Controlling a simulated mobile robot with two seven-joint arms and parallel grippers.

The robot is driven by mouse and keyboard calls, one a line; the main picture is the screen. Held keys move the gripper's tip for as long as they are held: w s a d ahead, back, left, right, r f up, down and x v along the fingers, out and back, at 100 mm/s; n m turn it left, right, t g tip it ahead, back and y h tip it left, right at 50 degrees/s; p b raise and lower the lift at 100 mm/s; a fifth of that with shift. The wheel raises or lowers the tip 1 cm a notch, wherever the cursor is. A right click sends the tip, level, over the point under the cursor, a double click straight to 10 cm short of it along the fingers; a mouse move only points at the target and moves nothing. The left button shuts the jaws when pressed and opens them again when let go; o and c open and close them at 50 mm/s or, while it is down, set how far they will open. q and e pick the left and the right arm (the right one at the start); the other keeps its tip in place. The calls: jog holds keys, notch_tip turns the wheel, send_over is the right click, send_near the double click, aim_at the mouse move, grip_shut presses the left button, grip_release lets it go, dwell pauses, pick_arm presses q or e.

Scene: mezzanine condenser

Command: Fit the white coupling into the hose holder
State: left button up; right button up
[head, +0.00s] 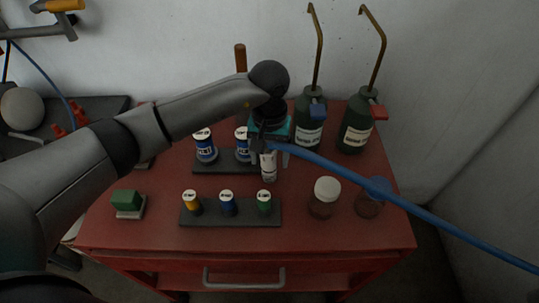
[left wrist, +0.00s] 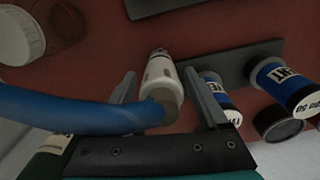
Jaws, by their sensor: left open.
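The white coupling (head: 268,168) is on the end of the blue hose (head: 410,207), above the red cart top. My left gripper (head: 269,158) is open around it, with one finger on each side. In the left wrist view the coupling (left wrist: 160,80) lies between the two spread fingers (left wrist: 167,84), with visible gaps on both sides. The blue hose (left wrist: 70,108) runs off to the left there. I cannot make out the hose holder for certain in either view. My right gripper is not in view.
The red cart top (head: 330,232) carries a rack (head: 240,218) with small labelled canisters, blue-white cans (head: 205,148), a white-lidded jar (head: 325,195), a blue-lidded jar (head: 371,198), two dark green bottles with spouts (head: 311,120), and a green block (head: 127,200). The front strip is clear.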

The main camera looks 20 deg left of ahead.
pick_arm(q)
notch_tip(320, 180, up, 12)
jog(key=shift+s+r, duration=0.15)
dwell(0.5)
